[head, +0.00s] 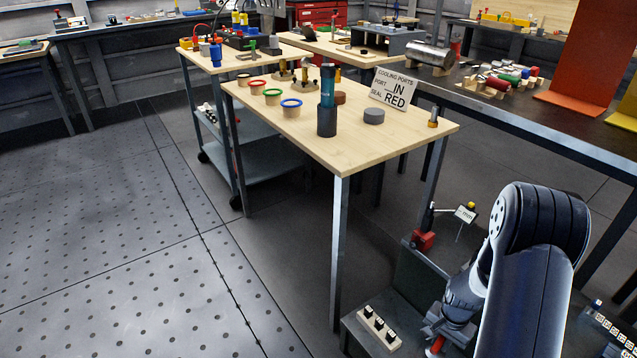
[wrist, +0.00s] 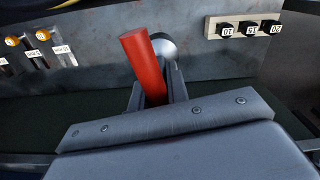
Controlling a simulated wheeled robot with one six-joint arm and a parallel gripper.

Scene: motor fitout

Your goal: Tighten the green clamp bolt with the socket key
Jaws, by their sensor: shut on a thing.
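My gripper (wrist: 152,92) is shut on a red cylindrical handle (wrist: 143,62), which stands up tilted between the jaws in the wrist view. A shiny round metal part (wrist: 165,47) shows just behind it. In the head view my gripper (head: 443,331) is low at the bottom right, with a bit of the red handle (head: 437,345) at its tip. I cannot tell whether this handle belongs to the socket key. I cannot make out the green clamp bolt for sure in either view.
A pale rack (wrist: 243,27) with black blocks marked 10, 15 and 20 lies close by; it also shows in the head view (head: 374,333). Orange-topped pieces with labels (wrist: 42,36) stand at the left. A wooden table (head: 330,150) with cups stands beyond the arm.

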